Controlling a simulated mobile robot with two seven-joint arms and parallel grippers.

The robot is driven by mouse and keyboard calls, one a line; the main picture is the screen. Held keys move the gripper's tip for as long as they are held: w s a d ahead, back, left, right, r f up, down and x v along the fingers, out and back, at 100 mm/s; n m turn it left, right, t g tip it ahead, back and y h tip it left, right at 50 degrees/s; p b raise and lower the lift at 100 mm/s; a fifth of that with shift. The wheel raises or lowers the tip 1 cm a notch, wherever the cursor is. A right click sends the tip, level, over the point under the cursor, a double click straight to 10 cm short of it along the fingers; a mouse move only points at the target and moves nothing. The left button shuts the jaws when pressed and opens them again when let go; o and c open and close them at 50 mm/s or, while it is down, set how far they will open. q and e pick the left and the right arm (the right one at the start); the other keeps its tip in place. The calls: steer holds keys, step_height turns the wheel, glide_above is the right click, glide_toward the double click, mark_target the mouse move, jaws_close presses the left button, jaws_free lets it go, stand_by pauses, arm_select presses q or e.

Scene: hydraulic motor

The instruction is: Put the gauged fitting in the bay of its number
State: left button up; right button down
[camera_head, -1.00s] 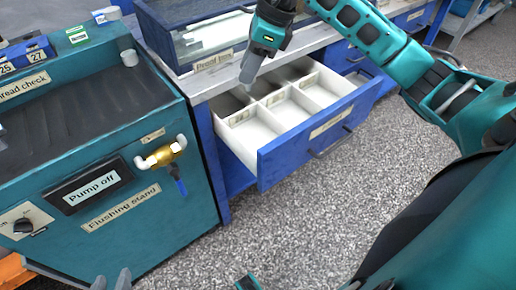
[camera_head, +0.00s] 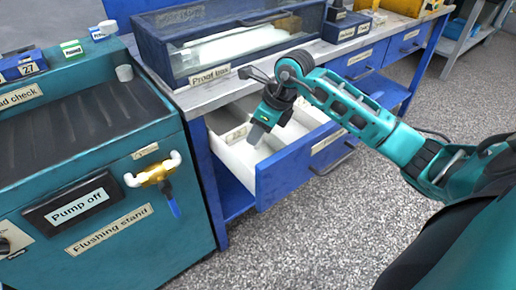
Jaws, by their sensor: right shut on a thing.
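The open drawer (camera_head: 283,180) has a blue front and white inner bays split by dividers. My right gripper (camera_head: 256,134) reaches down over the drawer's bays, its fingers pointing down. It is shut on the fitting, which is too small and too covered by the fingers to make out. My right arm and gripper cover the back and middle bays, and the bay numbers are too small to read. I cannot tell whether the fingertips are inside a bay or just above it. My left gripper is not in view.
The bench with the glass-sided proof box (camera_head: 215,55) stands behind the drawer. The flushing stand (camera_head: 110,200), with a brass valve (camera_head: 155,173) and a "Pump off" sign, is at the left. Another closed drawer (camera_head: 360,62) is at the right. The speckled floor in front is clear.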

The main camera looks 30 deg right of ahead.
mark_target(258, 148)
step_height(258, 148, down, 5)
steer(key=shift+r+b, duration=0.15)
steer(key=shift+b, duration=0.45)
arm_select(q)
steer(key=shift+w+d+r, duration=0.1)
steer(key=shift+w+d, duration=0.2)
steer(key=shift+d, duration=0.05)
arm_select(e)
steer(key=c, duration=0.8)
jaws_free()
steer(key=shift+f, duration=0.2)
